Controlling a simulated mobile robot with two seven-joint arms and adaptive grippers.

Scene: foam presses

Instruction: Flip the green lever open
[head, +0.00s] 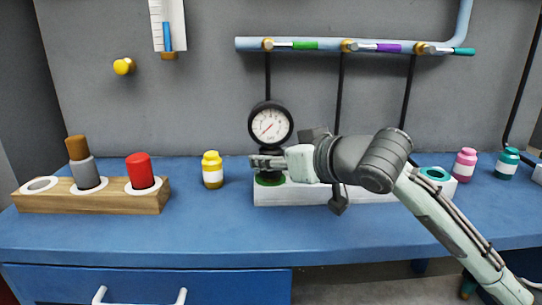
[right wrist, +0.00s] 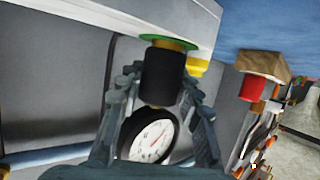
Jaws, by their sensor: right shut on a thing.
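The green lever (head: 306,45) is on the blue pipe (head: 370,45) high on the wall in the head view. Its handle lies along the pipe, pointing right. My right gripper (head: 258,163) is well below the lever, at the front of a round pressure gauge (head: 271,125). My left gripper is not in view.
Purple (head: 389,48) and teal (head: 463,51) levers share the pipe. Black hoses hang below it. A wooden rack (head: 95,200) holds a grey-and-brown piece and a red piece. Yellow (head: 212,170), pink (head: 464,164) and teal (head: 507,163) jars stand on the blue bench, whose front left is clear.

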